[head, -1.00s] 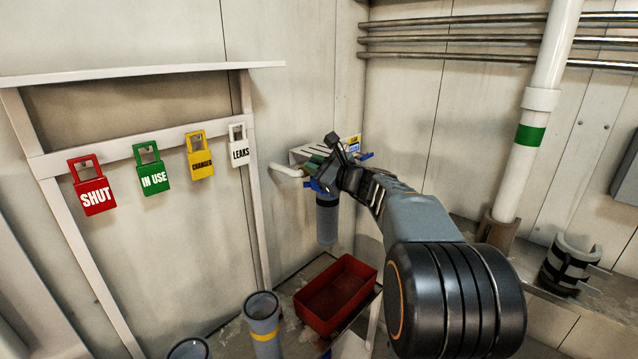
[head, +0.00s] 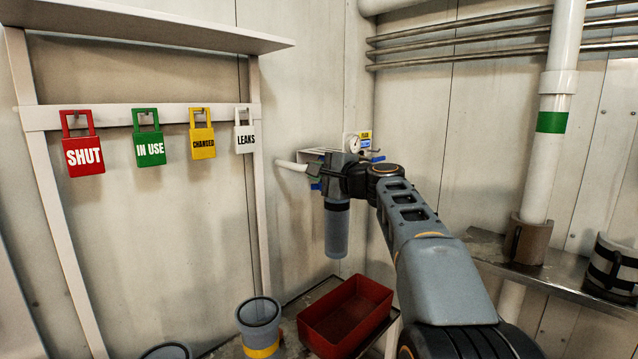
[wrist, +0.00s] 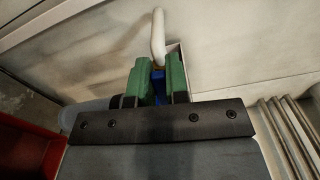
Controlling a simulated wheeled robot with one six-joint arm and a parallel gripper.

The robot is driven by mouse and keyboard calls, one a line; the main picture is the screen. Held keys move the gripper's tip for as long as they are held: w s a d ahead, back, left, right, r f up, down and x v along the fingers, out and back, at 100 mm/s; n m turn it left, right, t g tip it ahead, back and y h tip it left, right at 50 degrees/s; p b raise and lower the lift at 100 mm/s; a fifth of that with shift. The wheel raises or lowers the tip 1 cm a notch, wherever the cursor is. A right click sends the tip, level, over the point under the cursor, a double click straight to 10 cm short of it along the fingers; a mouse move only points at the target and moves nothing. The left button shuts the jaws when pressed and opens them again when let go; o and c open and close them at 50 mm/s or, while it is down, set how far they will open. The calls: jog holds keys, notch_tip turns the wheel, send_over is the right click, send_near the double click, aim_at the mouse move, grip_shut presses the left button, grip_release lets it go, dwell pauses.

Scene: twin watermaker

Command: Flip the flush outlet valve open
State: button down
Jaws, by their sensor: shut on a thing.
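My gripper (wrist: 158,85) has two green fingers, shut on a blue valve handle (wrist: 158,90) that shows between them in the wrist view. A white pipe (wrist: 158,35) with a brass-coloured fitting runs up from just beyond the handle to the wall. In the head view the white outlet pipe (head: 291,166) sticks out left of the unit, and a bit of blue (head: 316,186) shows below my wrist. My wrist hides most of the valve and the fingers there, so I cannot tell the handle's exact angle.
A grey-blue filter housing (head: 337,230) hangs below my wrist. A gauge (head: 353,143) and another blue handle (head: 376,158) sit behind it. A red bin (head: 345,315) stands below. Several tags, such as SHUT (head: 83,155), hang on a rail at left. Pipes (head: 470,40) run along the right wall.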

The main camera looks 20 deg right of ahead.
jog(key=shift+f+n+b, duration=0.35)
jog(key=shift+n+b, duration=0.25)
jog(key=shift+b, duration=0.05)
jog(key=shift+n, duration=0.3)
jog(key=c, duration=1.4)
grip_release()
jog(key=v, duration=1.3)
jog(key=shift+s, duration=0.4)
